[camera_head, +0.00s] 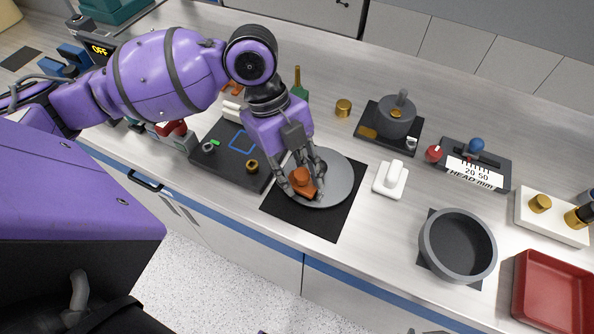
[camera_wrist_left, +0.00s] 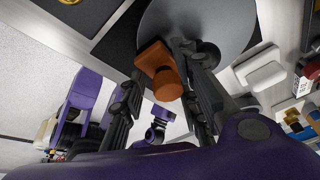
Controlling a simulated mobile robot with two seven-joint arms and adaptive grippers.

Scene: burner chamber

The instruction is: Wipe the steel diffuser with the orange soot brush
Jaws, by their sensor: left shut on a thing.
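The steel diffuser (camera_head: 341,178) is a flat grey disc lying on a black mat (camera_head: 322,222) on the counter. My left gripper (camera_head: 305,190) reaches down over the disc's left part and is shut on the orange soot brush (camera_head: 302,182). The brush has a blocky orange base and a round knob. It sits low over the diffuser; I cannot tell whether its underside touches. In the left wrist view the brush (camera_wrist_left: 160,68) shows between the fingers, with the diffuser (camera_wrist_left: 215,22) behind it. My right gripper is not in view.
A black board (camera_head: 228,165) with a brass ring is left of the mat. A white block with a handle (camera_head: 391,179) is close on the right. Further right are a round grey pan (camera_head: 458,246) and a red tray (camera_head: 553,292). A green bottle (camera_head: 299,85) stands behind the gripper.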

